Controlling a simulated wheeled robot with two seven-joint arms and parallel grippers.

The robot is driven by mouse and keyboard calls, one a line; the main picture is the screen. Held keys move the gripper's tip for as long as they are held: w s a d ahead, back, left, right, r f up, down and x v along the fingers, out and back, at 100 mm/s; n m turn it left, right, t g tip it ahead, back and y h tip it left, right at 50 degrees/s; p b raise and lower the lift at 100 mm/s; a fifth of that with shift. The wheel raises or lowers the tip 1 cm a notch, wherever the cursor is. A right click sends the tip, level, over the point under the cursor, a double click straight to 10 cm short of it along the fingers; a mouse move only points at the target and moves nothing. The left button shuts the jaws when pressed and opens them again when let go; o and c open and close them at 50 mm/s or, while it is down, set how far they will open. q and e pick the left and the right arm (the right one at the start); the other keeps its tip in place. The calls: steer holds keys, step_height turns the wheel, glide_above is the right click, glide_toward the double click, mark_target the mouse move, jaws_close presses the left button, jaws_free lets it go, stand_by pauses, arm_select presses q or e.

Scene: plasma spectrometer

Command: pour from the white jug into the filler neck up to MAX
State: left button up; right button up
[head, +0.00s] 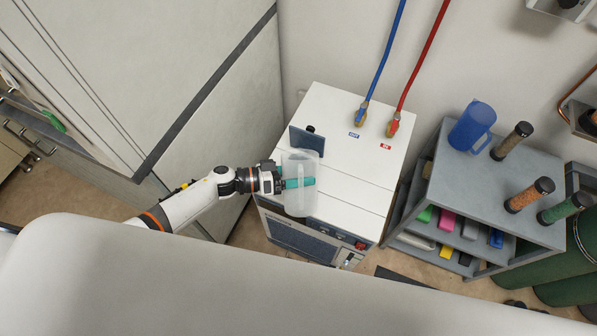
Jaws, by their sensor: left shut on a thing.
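The white translucent jug (299,204) is in my left gripper (292,183), over the front left part of the white chiller box (345,165). My left gripper is shut on the jug, with its teal fingertips at the jug's side. The jug hides part of the box top. I cannot make out the filler neck's opening or a MAX mark. My right gripper is not in view.
A blue hose (383,58) and a red hose (425,58) rise from brass fittings at the box's back. A grey shelf cart (510,180) at right holds a blue jug (472,127) and several cylinders. A tall cabinet (200,80) stands at left.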

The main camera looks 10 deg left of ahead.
arm_select(q)
steer(key=shift+r+n+p, duration=0.45)
steer(key=shift+n+p, duration=0.05)
steer(key=shift+p, duration=0.45)
steer(key=shift+r+n+g+p, duration=0.3)
steer(key=shift+r+n+p, duration=0.2)
steer(key=shift+p, duration=0.65)
stand_by(1.3)
steer(key=shift+r+n+p, duration=0.2)
steer(key=shift+n+p, duration=0.2)
steer(key=shift+p, duration=0.15)
steer(key=shift+r, duration=0.1)
stand_by(1.1)
steer(key=shift+g+p, duration=0.3)
steer(key=shift+p, duration=0.1)
